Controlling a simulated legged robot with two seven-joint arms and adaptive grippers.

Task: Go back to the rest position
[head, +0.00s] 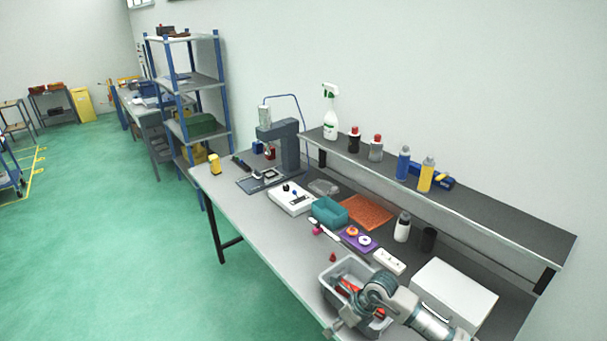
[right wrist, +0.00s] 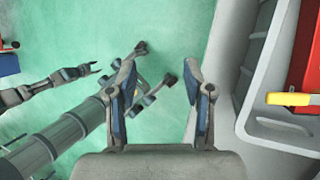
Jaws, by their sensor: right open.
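My right arm comes in from the lower right in the head view, and its gripper (head: 338,325) is low at the front edge of the workbench (head: 235,205), in front of a grey bin. In the right wrist view the right gripper (right wrist: 160,80) has its two fingers wide apart, with nothing between them and green floor beyond. Another arm of mine shows at the left there, with a small gripper (right wrist: 92,69) at its end. I take it for my left gripper; its jaws are too small to judge. The left gripper is not visible in the head view.
The grey bin (head: 328,291) holds red parts; its wall (right wrist: 250,90) is close right of the right gripper. A white box (head: 455,290), teal block (head: 329,211) and orange mat (head: 368,211) lie on the bench. A shelf (head: 480,208) holds bottles.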

